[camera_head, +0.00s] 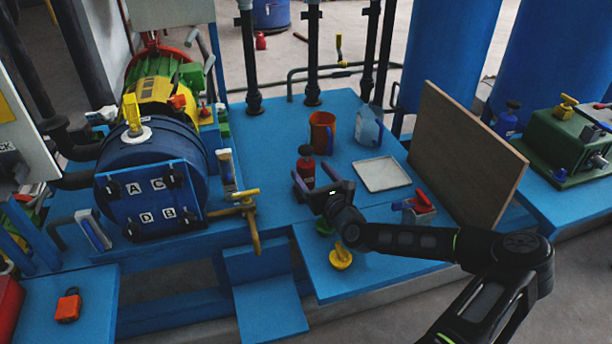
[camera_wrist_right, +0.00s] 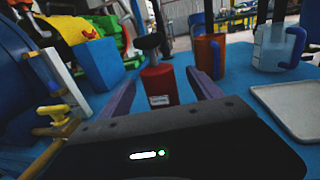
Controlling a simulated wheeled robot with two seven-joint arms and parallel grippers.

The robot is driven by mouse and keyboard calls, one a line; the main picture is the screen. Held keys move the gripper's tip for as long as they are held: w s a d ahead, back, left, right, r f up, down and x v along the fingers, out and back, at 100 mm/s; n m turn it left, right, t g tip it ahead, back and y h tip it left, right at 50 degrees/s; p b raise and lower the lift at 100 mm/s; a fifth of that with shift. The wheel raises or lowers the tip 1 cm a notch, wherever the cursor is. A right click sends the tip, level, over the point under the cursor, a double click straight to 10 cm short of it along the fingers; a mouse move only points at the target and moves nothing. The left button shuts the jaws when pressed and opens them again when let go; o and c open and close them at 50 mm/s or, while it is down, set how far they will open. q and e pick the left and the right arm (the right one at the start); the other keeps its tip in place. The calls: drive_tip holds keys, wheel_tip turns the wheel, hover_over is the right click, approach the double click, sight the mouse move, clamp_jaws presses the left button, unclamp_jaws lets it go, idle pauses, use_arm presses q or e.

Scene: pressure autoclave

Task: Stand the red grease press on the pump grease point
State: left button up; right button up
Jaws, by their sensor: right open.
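The red grease press (camera_head: 307,172) stands upright on the blue platform, with a dark round knob on top. It also shows in the right wrist view (camera_wrist_right: 159,86), a red body with a pale label. My right gripper (camera_head: 313,176) is open, its two purple fingers on either side of the press, reaching in low from the front. In the right wrist view, gaps show between the press and the fingers. I cannot tell for sure which spot is the pump grease point; a green and yellow motor unit (camera_head: 158,88) stands at the back left. My left gripper is not in view.
Behind the press stand an orange mug (camera_head: 322,132) and a clear jug (camera_head: 368,128). A pale tray (camera_head: 382,174) and an upright brown board (camera_head: 462,152) are to the right. A yellow valve handle (camera_head: 246,208) and the blue autoclave drum (camera_head: 150,165) are to the left.

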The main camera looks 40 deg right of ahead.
sight(301, 160)
drive_tip(key=shift+w+d, duration=0.1)
drive_tip(key=shift+w, duration=0.65)
drive_tip(key=shift+w+d, duration=0.2)
drive_tip(key=shift+w, duration=1.15)
drive_tip(key=shift+w+d, duration=0.2)
drive_tip(key=shift+w, duration=1.1)
clamp_jaws()
